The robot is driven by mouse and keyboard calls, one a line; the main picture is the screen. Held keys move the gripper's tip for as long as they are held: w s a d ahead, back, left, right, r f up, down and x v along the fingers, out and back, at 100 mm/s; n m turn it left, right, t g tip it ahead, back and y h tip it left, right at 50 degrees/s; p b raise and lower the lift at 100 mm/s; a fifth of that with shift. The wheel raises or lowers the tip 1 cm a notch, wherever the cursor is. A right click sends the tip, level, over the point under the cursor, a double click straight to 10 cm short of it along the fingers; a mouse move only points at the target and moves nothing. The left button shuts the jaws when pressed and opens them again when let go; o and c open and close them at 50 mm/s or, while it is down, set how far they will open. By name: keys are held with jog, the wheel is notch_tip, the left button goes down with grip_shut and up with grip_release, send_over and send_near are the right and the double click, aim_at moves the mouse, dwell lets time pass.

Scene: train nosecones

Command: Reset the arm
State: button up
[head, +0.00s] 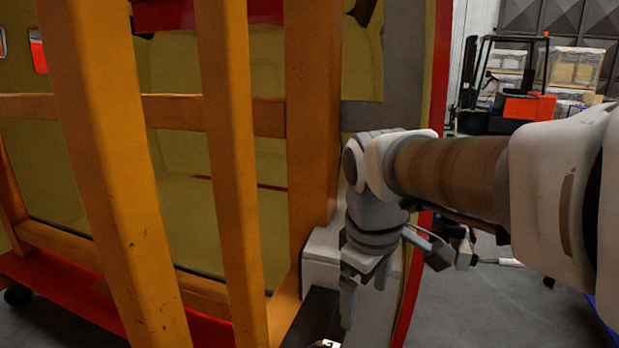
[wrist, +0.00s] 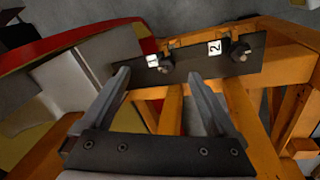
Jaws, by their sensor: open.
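My gripper (head: 363,292) points down beside the orange frame, at the right end of it in the head view. In the wrist view my gripper (wrist: 157,76) has its two fingers spread wide, with nothing between them. Beyond the fingertips is a black plate (wrist: 200,66) with white labels 1 and 2. A dark hex-headed piece (wrist: 166,70) sits by label 1 and another (wrist: 240,54) by label 2. In the head view only a dark part of the plate (head: 312,318) shows at the bottom edge. My arm reaches in from the right, bent downward at the wrist.
The orange frame (head: 115,170) with thick upright bars stands close on the left, on a red base (head: 60,290). A yellow-green panel with a red edge (head: 438,80) stands behind my gripper. A forklift (head: 500,95) is at the back right. Grey floor (head: 480,310) is open at right.

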jog(key=s+d+f+m+t, duration=0.2)
jog(key=s+d+m, duration=0.3)
jog(key=s+m, duration=0.4)
jog(key=shift+s+d+m+t, duration=0.35)
jog(key=shift+s+t, duration=0.25)
jog(key=shift+s, duration=0.3)
